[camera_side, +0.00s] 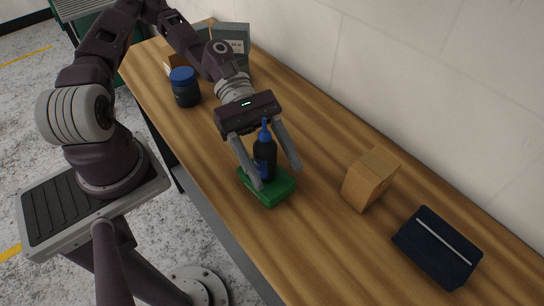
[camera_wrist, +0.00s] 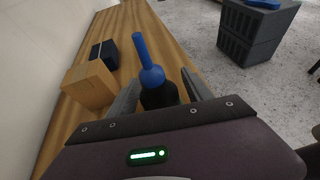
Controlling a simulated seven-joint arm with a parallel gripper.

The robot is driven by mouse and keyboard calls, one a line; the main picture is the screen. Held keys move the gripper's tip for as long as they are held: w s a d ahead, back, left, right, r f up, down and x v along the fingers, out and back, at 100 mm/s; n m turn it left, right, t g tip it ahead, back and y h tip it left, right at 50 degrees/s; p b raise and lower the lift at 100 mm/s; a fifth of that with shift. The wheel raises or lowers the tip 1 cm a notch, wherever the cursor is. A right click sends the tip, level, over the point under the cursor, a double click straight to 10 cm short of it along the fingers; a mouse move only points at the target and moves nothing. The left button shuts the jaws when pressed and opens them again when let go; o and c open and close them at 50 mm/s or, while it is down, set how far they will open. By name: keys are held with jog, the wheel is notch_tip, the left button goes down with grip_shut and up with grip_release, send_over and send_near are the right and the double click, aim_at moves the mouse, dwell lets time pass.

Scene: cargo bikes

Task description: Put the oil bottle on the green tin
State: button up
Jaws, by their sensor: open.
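The oil bottle (camera_side: 265,158) is black with a blue nozzle and stands upright on the green tin (camera_side: 268,195), a flat green box on the wooden bench. In the wrist view the bottle's blue nozzle (camera_wrist: 150,62) points up between the fingers, and its black body is partly hidden by my gripper's housing. My gripper (camera_side: 276,178) is open around the bottle, one finger on each side. In the side view a gap shows on the right side; the left finger overlaps the bottle, so contact there is unclear.
A cardboard box (camera_side: 370,180) and a dark blue case (camera_side: 438,247) lie to the right on the bench (camera_side: 310,250). A dark jar with a blue lid (camera_side: 184,87) and a grey box (camera_side: 231,42) stand at the far left end. The wall runs along the back.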

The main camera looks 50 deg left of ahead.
aim_at(264, 118)
jog(key=v, duration=0.2)
jog(key=shift+a+r, duration=0.15)
jog(key=shift+a, duration=0.15)
jog(key=r, duration=0.5)
jog(key=shift+a+r, duration=0.25)
jog(key=shift+r, duration=0.9)
